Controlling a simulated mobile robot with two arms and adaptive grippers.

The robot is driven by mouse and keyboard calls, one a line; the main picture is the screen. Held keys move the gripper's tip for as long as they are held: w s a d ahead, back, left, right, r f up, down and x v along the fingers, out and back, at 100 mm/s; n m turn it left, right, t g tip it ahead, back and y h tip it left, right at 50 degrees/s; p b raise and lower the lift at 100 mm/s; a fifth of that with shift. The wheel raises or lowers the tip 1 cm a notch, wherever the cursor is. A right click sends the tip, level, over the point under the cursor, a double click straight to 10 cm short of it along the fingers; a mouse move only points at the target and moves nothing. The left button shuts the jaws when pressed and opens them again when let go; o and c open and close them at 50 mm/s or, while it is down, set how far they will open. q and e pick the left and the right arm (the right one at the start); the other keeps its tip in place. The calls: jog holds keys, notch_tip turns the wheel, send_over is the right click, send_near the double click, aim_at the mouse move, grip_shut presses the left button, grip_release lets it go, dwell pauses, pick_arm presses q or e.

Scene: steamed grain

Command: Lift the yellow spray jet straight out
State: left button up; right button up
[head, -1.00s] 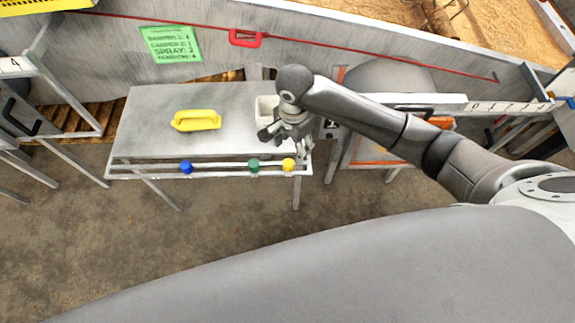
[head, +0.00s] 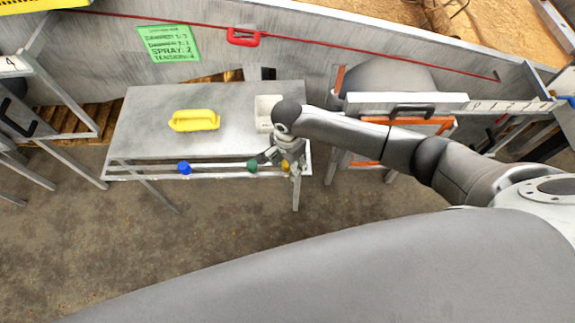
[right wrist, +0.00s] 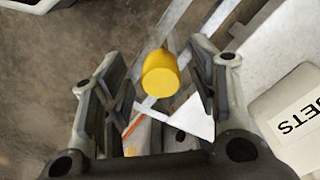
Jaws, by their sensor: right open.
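The yellow spray jet (head: 286,164) is on the front rail of the grey table, at its right end, partly hidden by my right gripper (head: 279,160) in the head view. In the right wrist view the yellow jet (right wrist: 160,74) is a short round-topped piece between the two open fingers (right wrist: 158,62), with a visible gap on each side. My right gripper is open and empty. My left gripper is not in view.
On the same rail (head: 222,169) are a green jet (head: 253,166) and a blue jet (head: 184,168). The table holds a yellow handled block (head: 194,120) and a pale bin (head: 264,112); the wrist view shows its label ending "ETS" (right wrist: 301,117). An orange-trimmed frame (head: 366,164) stands to the right.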

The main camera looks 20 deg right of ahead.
jog(key=c, duration=1.1)
jog(key=shift+o, duration=0.2)
notch_tip(320, 180, up, 10)
jog(key=shift+r+p, duration=0.1)
jog(key=shift+p, duration=0.6)
